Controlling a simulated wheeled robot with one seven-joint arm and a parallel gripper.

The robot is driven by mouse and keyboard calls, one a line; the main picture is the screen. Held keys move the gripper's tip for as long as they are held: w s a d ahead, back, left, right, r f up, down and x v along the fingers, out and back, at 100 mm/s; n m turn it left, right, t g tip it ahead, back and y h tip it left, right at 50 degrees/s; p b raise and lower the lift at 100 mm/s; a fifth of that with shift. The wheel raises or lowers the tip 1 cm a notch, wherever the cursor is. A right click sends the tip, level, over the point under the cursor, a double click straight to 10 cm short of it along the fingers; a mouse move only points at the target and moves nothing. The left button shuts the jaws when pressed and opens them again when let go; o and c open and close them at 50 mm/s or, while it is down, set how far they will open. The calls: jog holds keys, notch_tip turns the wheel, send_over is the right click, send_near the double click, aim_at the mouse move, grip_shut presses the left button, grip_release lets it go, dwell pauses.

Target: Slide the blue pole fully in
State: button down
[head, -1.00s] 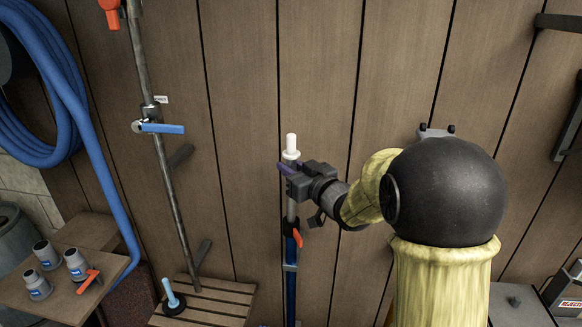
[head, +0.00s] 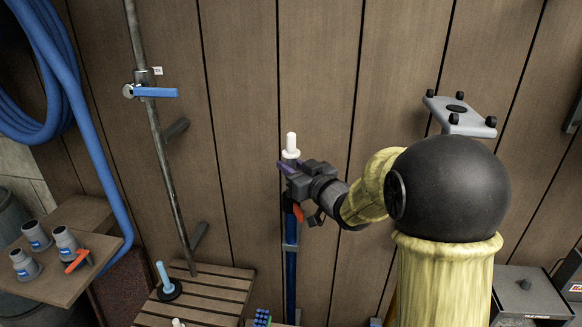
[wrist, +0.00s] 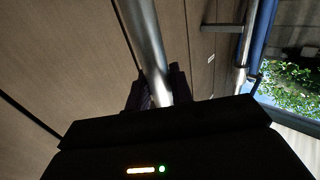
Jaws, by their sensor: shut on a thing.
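The blue pole (head: 291,268) stands upright against the plank wall in the head view. An orange clamp lever (head: 299,213) sits at its upper end. A white tip (head: 291,143) tops the pole's thinner inner tube. My gripper (head: 288,172) is shut on this tube just under the white tip, right above the orange lever. Almost no bare tube shows between gripper and clamp. In the wrist view the silvery inner tube (wrist: 150,50) runs between my dark fingers (wrist: 160,88). The clamp is hidden there.
A grey pole with a blue lever (head: 155,92) leans on the wall to the left. A blue hose (head: 85,130) hangs further left. A shelf with grey fittings (head: 66,243) and a slatted wooden stand (head: 215,290) are low left. A grey box (head: 515,290) stands low right.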

jog(key=c, duration=1.3)
grip_release()
jog(key=shift+f, duration=0.4)
jog(key=shift+r, duration=0.1)
jog(key=shift+d, duration=0.1)
jog(key=b+v, duration=0.3)
jog(key=v, duration=1.4)
jog(key=shift+s+r, duration=0.15)
jog(key=shift+s, duration=0.05)
